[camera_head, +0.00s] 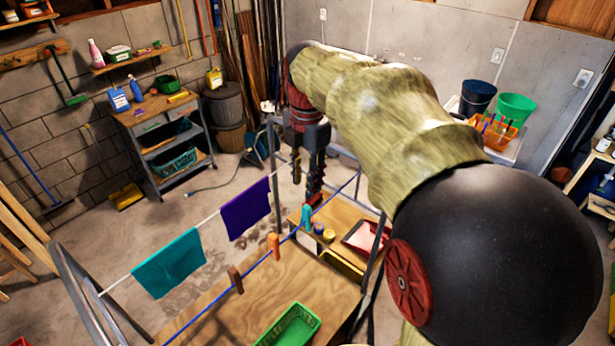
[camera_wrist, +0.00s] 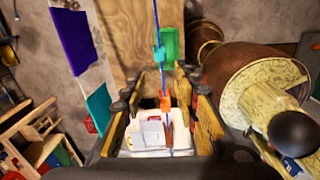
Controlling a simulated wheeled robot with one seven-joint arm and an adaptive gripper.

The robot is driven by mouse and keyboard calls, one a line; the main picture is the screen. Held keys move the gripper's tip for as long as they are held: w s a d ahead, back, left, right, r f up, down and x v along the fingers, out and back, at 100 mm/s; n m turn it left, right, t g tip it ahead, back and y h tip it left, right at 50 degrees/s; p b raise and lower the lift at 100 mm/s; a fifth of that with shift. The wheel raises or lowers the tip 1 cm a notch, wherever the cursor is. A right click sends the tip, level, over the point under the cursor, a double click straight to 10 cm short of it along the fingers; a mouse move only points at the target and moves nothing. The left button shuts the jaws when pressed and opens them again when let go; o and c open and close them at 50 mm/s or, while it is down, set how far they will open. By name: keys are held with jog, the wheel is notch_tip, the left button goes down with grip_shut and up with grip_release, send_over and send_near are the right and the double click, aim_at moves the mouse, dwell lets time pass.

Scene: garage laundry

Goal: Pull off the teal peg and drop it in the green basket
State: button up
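The teal peg (camera_head: 306,217) is on the blue line, just below and in front of my gripper (camera_head: 308,182) in the head view. In the wrist view the teal peg (camera_wrist: 159,53) shows beyond the gap of my gripper (camera_wrist: 165,85), whose fingers are apart with nothing seen held. I cannot tell the exact distance between fingertips and peg. The orange peg (camera_head: 273,245) and brown peg (camera_head: 235,278) sit farther along the same line. The green basket (camera_head: 290,325) lies on the wooden tabletop, partly cut off by the lower frame edge; it also shows in the wrist view (camera_wrist: 178,42).
A teal cloth (camera_head: 168,262) and a purple cloth (camera_head: 246,208) hang on a parallel line to the left. A red tray (camera_head: 366,236) and small jars (camera_head: 328,235) stand right of the line. Metal rack posts (camera_head: 78,285) stand near the line ends.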

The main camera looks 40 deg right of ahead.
aim_at(306, 207)
jog(key=shift+w+d+f+n, duration=0.1)
jog(key=shift+d+f+n, duration=0.2)
jog(key=shift+d+n, duration=0.15)
jog(key=shift+w+f+b, duration=0.15)
jog(key=shift+f+b, duration=3.5)
jog(key=shift+f, duration=1.65)
jog(key=c, duration=0.3)
jog(key=c, duration=0.4)
grip_shut()
jog(key=shift+r, duration=0.2)
jog(key=shift+r+p, duration=2.1)
jog(key=shift+r, duration=0.75)
